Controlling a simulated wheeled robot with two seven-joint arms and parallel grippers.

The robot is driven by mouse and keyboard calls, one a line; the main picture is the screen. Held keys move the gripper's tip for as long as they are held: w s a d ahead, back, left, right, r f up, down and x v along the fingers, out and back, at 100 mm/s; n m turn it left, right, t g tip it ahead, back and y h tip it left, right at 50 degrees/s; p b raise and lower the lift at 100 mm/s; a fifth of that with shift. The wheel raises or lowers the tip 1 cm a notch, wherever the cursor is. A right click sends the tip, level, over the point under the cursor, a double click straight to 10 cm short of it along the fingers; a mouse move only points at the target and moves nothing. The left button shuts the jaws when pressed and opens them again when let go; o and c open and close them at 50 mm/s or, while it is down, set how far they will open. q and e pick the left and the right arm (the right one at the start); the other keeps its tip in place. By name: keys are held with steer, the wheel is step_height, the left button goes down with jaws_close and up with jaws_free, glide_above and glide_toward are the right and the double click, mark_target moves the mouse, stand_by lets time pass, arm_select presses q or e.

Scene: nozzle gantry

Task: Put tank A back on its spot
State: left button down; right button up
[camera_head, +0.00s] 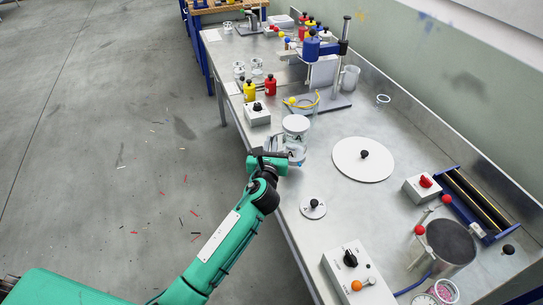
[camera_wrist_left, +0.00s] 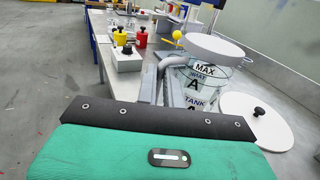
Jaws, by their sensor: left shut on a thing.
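Tank A (camera_head: 296,146) is a clear jar with a white round top, and it also shows in the left wrist view (camera_wrist_left: 200,84) with the words MAX and TANK A. My left gripper (camera_head: 279,160) is shut on tank A at its near left side, by what looks like a handle. The tank is upright near the front edge of the metal bench. I cannot tell whether its base touches the bench. The spot for tank A cannot be made out. My right gripper is in neither view.
A large white disc (camera_head: 350,167) with a black knob lies right of the tank. A small knobbed disc (camera_head: 308,212) lies nearer. A grey switch box (camera_head: 257,118) and yellow and red bottles stand behind. The blue-topped gantry (camera_head: 311,48) stands farther back.

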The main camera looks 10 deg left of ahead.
arm_select(q)
step_height(320, 180, down, 4)
steer(key=shift+f+b, duration=0.25)
steer(key=shift+b, duration=0.25)
steer(key=shift+f, duration=0.1)
steer(key=c, duration=1.5)
jaws_free()
steer(key=shift+f, duration=0.1)
steer(key=shift+c, duration=0.2)
